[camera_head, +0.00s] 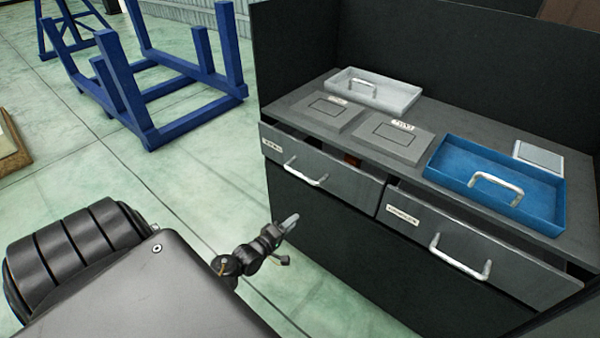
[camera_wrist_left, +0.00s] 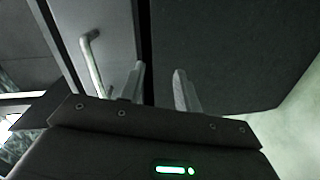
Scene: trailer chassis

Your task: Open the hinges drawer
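A dark cabinet (camera_head: 345,235) has two grey drawers side by side, both standing slightly out with a dark gap at the top. The left drawer (camera_head: 325,172) has a silver handle (camera_head: 305,174) and a short label too small to read surely. The right drawer (camera_head: 480,245) has a silver handle (camera_head: 459,262) and a longer, unreadable label. My left gripper (camera_head: 292,222) is below and left of the left drawer's handle, apart from it. In the left wrist view its two fingers (camera_wrist_left: 160,82) are spread and empty, with a handle (camera_wrist_left: 92,62) to their left. My right gripper is not seen.
On the cabinet top are a grey tray (camera_head: 392,95), a blue tray (camera_head: 445,165) with handles, grey plates (camera_head: 392,140) and a pale box (camera_head: 539,155). A blue frame (camera_head: 180,135) stands on the floor at back left.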

